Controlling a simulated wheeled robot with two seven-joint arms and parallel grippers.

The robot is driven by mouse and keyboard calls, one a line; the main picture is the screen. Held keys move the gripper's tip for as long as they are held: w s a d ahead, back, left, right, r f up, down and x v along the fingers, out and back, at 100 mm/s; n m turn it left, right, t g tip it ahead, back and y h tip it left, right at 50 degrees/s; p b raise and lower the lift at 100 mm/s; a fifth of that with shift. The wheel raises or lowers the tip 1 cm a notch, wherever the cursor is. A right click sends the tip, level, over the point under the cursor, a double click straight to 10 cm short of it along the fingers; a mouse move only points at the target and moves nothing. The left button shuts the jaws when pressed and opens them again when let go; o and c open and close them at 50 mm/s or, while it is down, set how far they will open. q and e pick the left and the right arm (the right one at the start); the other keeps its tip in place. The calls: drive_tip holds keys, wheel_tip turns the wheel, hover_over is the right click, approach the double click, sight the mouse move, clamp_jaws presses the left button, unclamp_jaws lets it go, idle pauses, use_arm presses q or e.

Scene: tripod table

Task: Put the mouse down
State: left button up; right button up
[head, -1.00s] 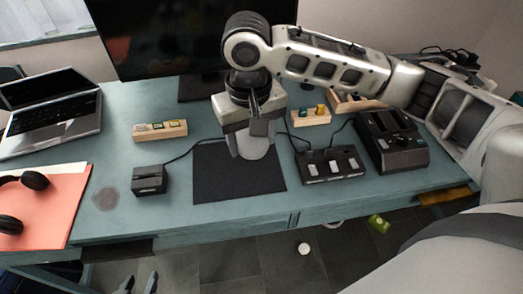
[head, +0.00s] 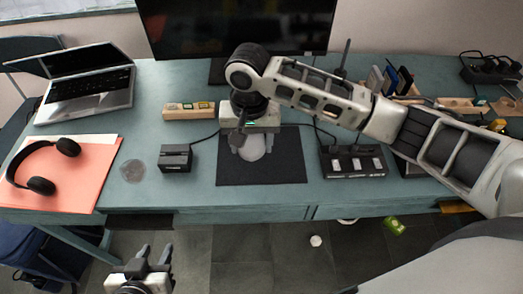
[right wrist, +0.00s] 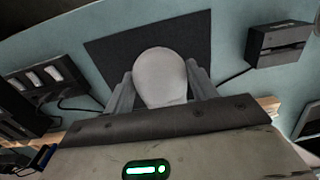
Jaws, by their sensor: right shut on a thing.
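The mouse (head: 251,149) is pale grey and rounded. My right gripper (head: 250,140) is shut on it, one finger on each side, over the dark mouse pad (head: 287,165). The right wrist view shows the mouse (right wrist: 160,75) between the fingers of the right gripper (right wrist: 160,90), with the pad (right wrist: 110,55) behind it. I cannot tell whether the mouse touches the pad. My left gripper (head: 154,256) is open and empty, low in the head view, off the table's front edge.
A small black box (head: 175,158) stands left of the pad and a black device with light keys (head: 352,161) right of it. A wooden block holder (head: 188,111) and a monitor (head: 235,30) are behind. Headphones (head: 42,186) and a laptop (head: 90,85) are at left.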

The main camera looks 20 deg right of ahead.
sight(262, 160)
drive_tip(key=d+f, duration=0.1)
drive_tip(key=w+d+f, duration=0.1)
drive_tip(key=f, duration=0.1)
drive_tip(key=shift+w+d+f, duration=0.3)
drive_tip(key=shift+d+f, duration=0.1)
drive_tip(key=shift+f, duration=1.55)
drive_tip(key=o, duration=1)
drive_tip(key=shift+f, duration=0.1)
